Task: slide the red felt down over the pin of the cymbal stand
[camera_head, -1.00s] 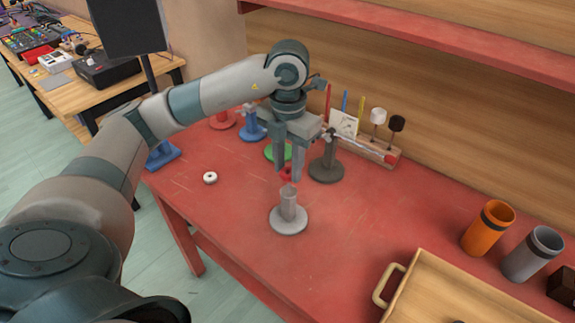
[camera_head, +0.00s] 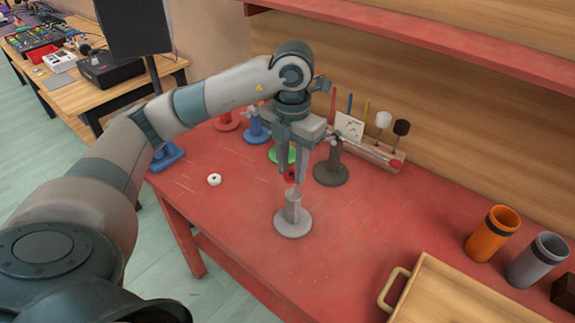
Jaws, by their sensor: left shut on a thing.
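A light grey stand (camera_head: 293,222) with a round base and an upright post stands on the red table, and its narrow top is just below my left gripper. My left gripper (camera_head: 291,177) points down and is shut on the small red felt (camera_head: 290,174), which shows between its fingertips. The felt appears just above or behind the top of the post; whether it touches the pin I cannot tell. The fingers partly hide the felt. My right gripper is not in view.
A dark grey stand (camera_head: 331,172) is close behind right, with blue (camera_head: 256,133) and green (camera_head: 279,155) stands behind. A white ring (camera_head: 214,180) lies left. A wooden tray (camera_head: 415,290), an orange cup (camera_head: 491,236) and a grey cup (camera_head: 537,260) are at right. The table's front centre is clear.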

